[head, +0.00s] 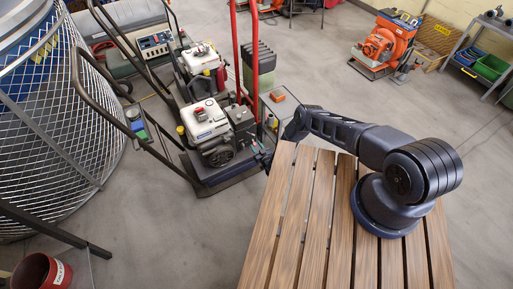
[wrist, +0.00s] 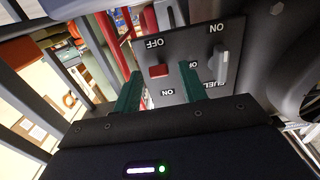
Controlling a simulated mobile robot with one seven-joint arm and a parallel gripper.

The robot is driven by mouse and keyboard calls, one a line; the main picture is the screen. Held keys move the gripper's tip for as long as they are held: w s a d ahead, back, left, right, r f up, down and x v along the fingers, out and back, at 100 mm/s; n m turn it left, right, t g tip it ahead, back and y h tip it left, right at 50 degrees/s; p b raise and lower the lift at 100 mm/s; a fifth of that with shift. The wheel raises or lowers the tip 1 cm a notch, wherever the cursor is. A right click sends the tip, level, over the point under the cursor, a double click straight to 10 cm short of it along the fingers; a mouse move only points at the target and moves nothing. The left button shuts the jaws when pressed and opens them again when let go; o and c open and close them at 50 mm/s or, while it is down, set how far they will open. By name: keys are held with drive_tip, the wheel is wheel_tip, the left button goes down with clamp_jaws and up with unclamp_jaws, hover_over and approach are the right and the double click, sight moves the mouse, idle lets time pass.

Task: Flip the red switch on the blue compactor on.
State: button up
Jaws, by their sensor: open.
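In the wrist view the red switch (wrist: 158,71) sits on a dark panel (wrist: 205,38), with an OFF label above it and an ON label below it, both upside down. I cannot tell which way it is tipped. My gripper (wrist: 160,68) is open, its two green fingers either side of the switch in the picture; contact with it is not visible. In the head view the compactor (head: 222,174) has a dark blue base and a white engine. My gripper end is small and dark beside the compactor's right side, and the switch cannot be made out there.
A grey fuel lever (wrist: 219,65) stands on the same panel, right of the switch. A slatted wooden table (head: 310,220) lies under my arm. Another engine machine (head: 200,62) stands behind the compactor, with red handle bars (head: 235,50) close by. Open floor lies behind the table.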

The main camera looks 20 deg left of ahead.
sight(253, 141)
clamp_jaws()
drive_tip(key=shift+r, duration=0.15)
drive_tip(key=r+g+h, duration=0.2)
drive_tip(key=g+h, duration=0.1)
drive_tip(key=shift+w+a+r+g+h, duration=0.1)
drive_tip(key=shift+r+g+h, duration=0.35)
drive_tip(key=shift+g+h, duration=0.3)
drive_tip(key=shift+a+r+g+h, duration=0.1)
drive_tip(key=shift+r+g+h, duration=0.3)
drive_tip(key=shift+g+h, duration=0.35)
unclamp_jaws()
